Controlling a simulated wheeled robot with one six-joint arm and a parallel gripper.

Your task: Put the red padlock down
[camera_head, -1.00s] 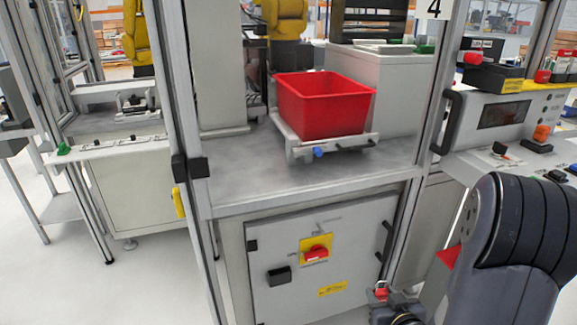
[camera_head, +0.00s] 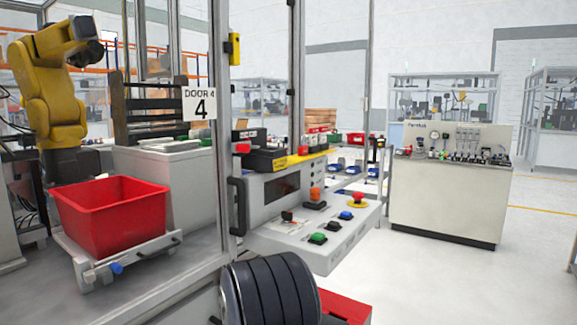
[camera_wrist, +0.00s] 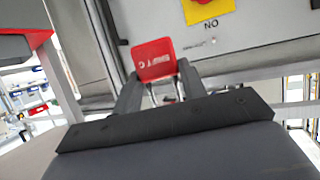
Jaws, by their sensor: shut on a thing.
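The red padlock (camera_wrist: 153,60) shows in the wrist view, with white lettering on its body and its metal shackle toward my gripper. My gripper (camera_wrist: 158,84) is shut on the padlock, with one dark finger on each side of it. The padlock is held in front of a grey cabinet panel. In the head view neither the gripper nor the padlock shows; only my dark arm link is in view at the bottom.
A red bin (camera_head: 112,217) sits on a grey bench at left. A control panel (camera_head: 325,221) with buttons stands by the door post. A red surface (camera_head: 345,308) is at the bottom. In the wrist view, a red switch on a yellow plate (camera_wrist: 206,10) is above. Open floor lies at right.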

